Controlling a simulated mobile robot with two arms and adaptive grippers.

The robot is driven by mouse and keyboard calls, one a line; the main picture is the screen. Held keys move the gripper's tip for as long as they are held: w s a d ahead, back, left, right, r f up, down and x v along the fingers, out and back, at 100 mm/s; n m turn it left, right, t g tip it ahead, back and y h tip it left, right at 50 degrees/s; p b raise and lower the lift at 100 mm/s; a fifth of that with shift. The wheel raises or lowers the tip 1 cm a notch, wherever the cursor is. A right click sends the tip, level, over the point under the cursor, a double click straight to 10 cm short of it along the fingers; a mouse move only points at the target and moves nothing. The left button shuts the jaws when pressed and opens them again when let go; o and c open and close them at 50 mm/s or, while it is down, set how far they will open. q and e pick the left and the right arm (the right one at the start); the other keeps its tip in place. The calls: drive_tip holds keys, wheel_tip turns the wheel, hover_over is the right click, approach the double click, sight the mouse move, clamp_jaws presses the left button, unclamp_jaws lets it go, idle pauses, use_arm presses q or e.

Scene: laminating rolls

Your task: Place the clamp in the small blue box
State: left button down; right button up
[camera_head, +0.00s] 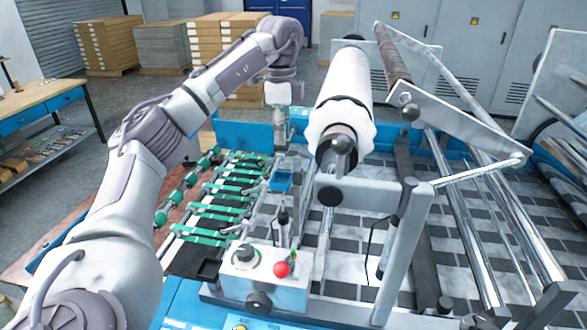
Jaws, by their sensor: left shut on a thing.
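The small blue box (281,181) sits on the machine, right of the green bars. My left arm comes in from the left, and its gripper (281,148) points down just above and behind the box. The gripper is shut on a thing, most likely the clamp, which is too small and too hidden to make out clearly. My right gripper is not in view.
A large white roll (343,92) stands close right of my left gripper. A control box (262,277) with a red button is in front. Green bars (215,208) lie left, and metal rails (480,225) run at the right.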

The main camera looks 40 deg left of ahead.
sight(279, 151)
use_arm(q)
drive_tip(key=f, duration=0.2)
drive_tip(key=s+f+p, duration=0.1)
drive_tip(key=f, duration=0.2)
drive_tip(key=shift+a+f+p, duration=0.1)
drive_tip(key=shift+f+p, duration=0.3)
drive_tip(key=f+p, duration=0.1)
drive_tip(key=f, duration=0.2)
drive_tip(key=shift+w+f, duration=0.1)
drive_tip(key=shift+w, duration=0.1)
drive_tip(key=shift+f, duration=0.2)
drive_tip(key=c, duration=1)
unclamp_jaws()
drive_tip(key=shift+f, duration=0.1)
drive_tip(key=shift+o, duration=0.2)
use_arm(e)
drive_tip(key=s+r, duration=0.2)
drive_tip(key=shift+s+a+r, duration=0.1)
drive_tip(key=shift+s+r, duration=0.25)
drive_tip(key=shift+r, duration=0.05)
